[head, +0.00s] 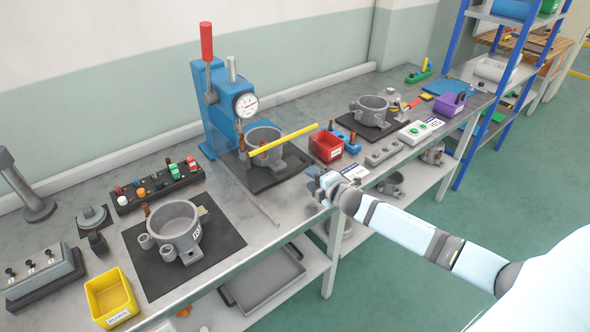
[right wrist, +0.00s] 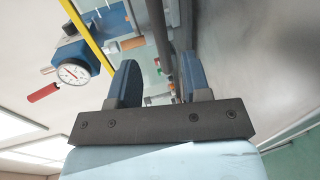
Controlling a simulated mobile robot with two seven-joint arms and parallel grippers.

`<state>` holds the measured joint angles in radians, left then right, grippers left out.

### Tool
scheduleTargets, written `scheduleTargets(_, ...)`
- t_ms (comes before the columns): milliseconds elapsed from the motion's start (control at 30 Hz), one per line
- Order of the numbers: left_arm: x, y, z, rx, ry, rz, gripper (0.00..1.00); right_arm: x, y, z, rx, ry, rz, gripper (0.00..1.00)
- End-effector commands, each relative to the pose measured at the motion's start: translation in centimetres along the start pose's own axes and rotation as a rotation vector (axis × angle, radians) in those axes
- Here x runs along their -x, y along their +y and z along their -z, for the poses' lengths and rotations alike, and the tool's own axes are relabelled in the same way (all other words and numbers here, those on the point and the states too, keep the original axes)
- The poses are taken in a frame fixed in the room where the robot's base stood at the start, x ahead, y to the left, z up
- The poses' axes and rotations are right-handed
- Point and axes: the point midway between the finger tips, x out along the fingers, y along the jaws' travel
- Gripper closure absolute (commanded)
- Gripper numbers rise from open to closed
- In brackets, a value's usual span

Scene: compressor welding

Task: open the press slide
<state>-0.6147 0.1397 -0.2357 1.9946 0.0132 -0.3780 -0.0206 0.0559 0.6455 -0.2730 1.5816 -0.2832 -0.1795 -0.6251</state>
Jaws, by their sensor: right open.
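The blue press (head: 217,108) stands at the back of the bench, with a red-handled lever (head: 206,42) and a round dial gauge (head: 246,105). A yellow bar (head: 285,140) extends from the press front toward the right, above a grey compressor housing (head: 264,145). In the right wrist view, the dial (right wrist: 72,72), red handle (right wrist: 42,93) and yellow bar (right wrist: 85,30) show at upper left, outside the jaws. My right gripper (head: 324,188) is near the bench's front edge, right of the press and apart from the bar. Its fingers (right wrist: 160,82) are open, with nothing visibly held. My left gripper is out of view.
A red bin (head: 326,147) stands right of the press, near my right gripper. Another housing (head: 175,228) sits on a black mat at front left, beside a yellow bin (head: 111,297).

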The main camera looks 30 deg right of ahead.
Motion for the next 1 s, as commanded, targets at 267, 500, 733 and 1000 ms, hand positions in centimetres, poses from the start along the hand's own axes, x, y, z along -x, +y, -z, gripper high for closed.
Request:
scheduleTargets(267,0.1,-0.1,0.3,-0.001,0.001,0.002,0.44,-5.4,0.1,0.0,-0.002,-0.001,-0.001,0.56)
scheduleTargets(500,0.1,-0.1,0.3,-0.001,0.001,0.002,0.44,-7.6,0.0,0.0,-0.001,0.0,0.0,0.56)
scheduleTargets(733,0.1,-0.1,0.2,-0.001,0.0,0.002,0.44,-7.9,-0.1,0.0,-0.001,0.0,0.001,0.56)
scheduleTargets(1000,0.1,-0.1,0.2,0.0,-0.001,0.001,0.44,-7.9,-0.1,0.0,-0.001,0.0,0.001,0.93)
